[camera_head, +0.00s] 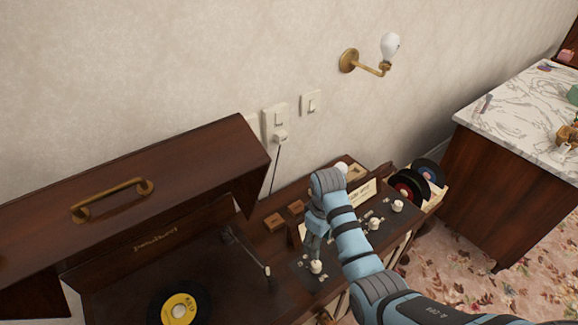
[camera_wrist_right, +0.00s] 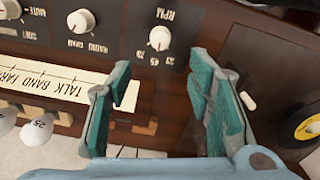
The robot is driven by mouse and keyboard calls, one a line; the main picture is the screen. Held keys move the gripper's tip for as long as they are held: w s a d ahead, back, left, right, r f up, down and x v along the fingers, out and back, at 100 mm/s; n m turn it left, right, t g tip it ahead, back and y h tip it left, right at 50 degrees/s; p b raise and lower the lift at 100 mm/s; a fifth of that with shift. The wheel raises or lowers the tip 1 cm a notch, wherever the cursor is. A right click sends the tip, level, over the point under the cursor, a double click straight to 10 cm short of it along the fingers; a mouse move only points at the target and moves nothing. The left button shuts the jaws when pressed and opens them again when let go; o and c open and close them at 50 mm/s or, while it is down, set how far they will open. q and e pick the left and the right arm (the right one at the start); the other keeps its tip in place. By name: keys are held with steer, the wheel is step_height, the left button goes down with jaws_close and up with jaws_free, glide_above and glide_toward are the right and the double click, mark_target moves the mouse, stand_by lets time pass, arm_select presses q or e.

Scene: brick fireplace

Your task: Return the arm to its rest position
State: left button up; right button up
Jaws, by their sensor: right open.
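My right arm, pale blue with dark bands, comes in from the lower right in the head view. Its gripper (camera_head: 313,248) points down over the front control panel of the wooden record player, close to a white knob (camera_head: 316,267). In the right wrist view the gripper (camera_wrist_right: 157,88) shows two teal fingers spread apart with nothing between them. Beyond them is a dark panel with a white RPM knob (camera_wrist_right: 160,38), its lettering upside down. A pale lettered scale strip (camera_wrist_right: 68,88) lies to the left. My left gripper is not in view.
The raised lid (camera_head: 180,175) with a brass handle stands at left, over a record with a yellow label (camera_head: 180,310). Records (camera_head: 410,185) stand right of the panel. A marble-topped cabinet (camera_head: 520,115) is at right. A wall lamp (camera_head: 370,62) juts from the wall.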

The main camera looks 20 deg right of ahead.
steer(key=s+d+f+m+t, duration=0.1)
steer(key=s+f, duration=0.1)
steer(key=s, duration=0.3)
steer(key=s+d+f+m, duration=0.1)
steer(key=s+f+m, duration=0.15)
steer(key=s, duration=0.25)
steer(key=s+r+m+t, duration=0.1)
steer(key=s+r, duration=0.1)
steer(key=s, duration=0.5)
steer(key=s+r+m+t, duration=0.1)
steer(key=s+r+t, duration=0.15)
steer(key=s, duration=0.55)
step_height(320, 180, down, 18)
steer(key=d+r+g+h, duration=0.1)
steer(key=d+g, duration=0.1)
steer(key=s+d+f+g, duration=0.1)
steer(key=s+f, duration=1.4)
steer(key=shift+d, duration=0.15)
steer(key=shift+s+m, duration=0.1)
steer(key=shift+m, duration=0.15)
